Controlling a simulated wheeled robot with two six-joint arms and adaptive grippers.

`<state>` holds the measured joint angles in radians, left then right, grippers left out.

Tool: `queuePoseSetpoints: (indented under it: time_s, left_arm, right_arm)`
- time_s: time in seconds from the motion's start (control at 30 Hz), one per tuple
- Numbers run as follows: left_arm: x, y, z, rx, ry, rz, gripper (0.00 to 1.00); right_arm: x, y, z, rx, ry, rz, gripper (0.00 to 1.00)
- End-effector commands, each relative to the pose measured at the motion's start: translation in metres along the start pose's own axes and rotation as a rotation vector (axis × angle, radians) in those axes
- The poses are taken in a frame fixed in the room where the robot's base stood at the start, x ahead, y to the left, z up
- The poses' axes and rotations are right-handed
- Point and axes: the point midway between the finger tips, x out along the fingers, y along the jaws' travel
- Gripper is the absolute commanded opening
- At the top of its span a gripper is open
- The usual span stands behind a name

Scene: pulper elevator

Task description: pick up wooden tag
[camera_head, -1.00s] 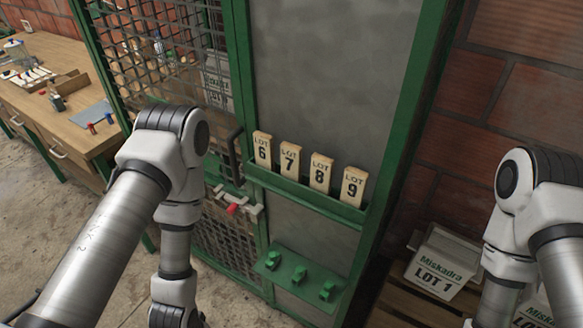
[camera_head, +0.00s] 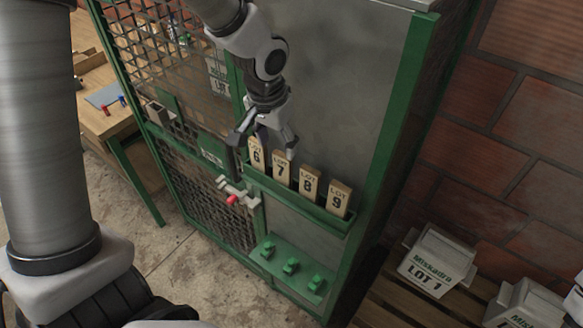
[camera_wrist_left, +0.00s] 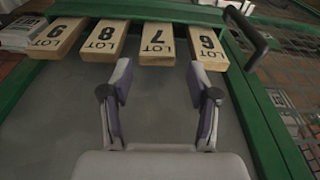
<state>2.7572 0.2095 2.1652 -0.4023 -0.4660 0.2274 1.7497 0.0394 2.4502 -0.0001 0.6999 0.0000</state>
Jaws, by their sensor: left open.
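Several wooden tags stand in a row in a green rack (camera_head: 300,203) on the cabinet front: LOT 6 (camera_head: 256,157), LOT 7 (camera_head: 281,171), LOT 8 (camera_head: 309,186) and LOT 9 (camera_head: 339,199). My left gripper (camera_head: 263,146) is open and empty, at the upper ends of LOT 6 and LOT 7. In the left wrist view the tags look upside down. There, the open fingers (camera_wrist_left: 159,82) point at LOT 7 (camera_wrist_left: 157,46), apart from it, with the right finger near LOT 6 (camera_wrist_left: 207,48). My right gripper is out of view.
A dark door handle (camera_wrist_left: 246,35) is near LOT 6. White LOT 1 boxes (camera_head: 437,262) sit on a wooden pallet at the right. The floor at left is clear.

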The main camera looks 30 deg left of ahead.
Motion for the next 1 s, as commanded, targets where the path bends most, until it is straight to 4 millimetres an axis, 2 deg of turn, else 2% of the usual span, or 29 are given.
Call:
queuePoseSetpoints:
  time_s: [0.17, 0.3, 0.53, 0.67, 1.0]
  left_arm:
    - [0.026, 0.001, -0.003, 0.001, -0.007, 0.0, 0.6]
    - [0.05, 0.001, -0.003, 0.001, -0.002, 0.0, 0.6]
    - [0.053, 0.001, -0.004, -0.001, 0.002, 0.0, 0.6]
    - [0.053, 0.001, -0.004, -0.001, 0.001, 0.0, 0.14]
    - [0.052, 0.001, -0.004, 0.0, 0.001, 0.0, 0.12]
  right_arm:
    - [-0.015, 0.0, 0.0, 0.0, 0.001, 0.0, 0.0]
    - [-0.015, 0.0, 0.0, 0.001, 0.001, 0.0, 0.0]
    - [-0.014, 0.0, 0.0, 0.001, 0.0, 0.0, 0.0]
    - [-0.014, 0.0, 0.0, 0.001, 0.0, 0.0, 0.0]
    - [-0.015, 0.0, 0.0, 0.001, 0.001, 0.0, 0.0]
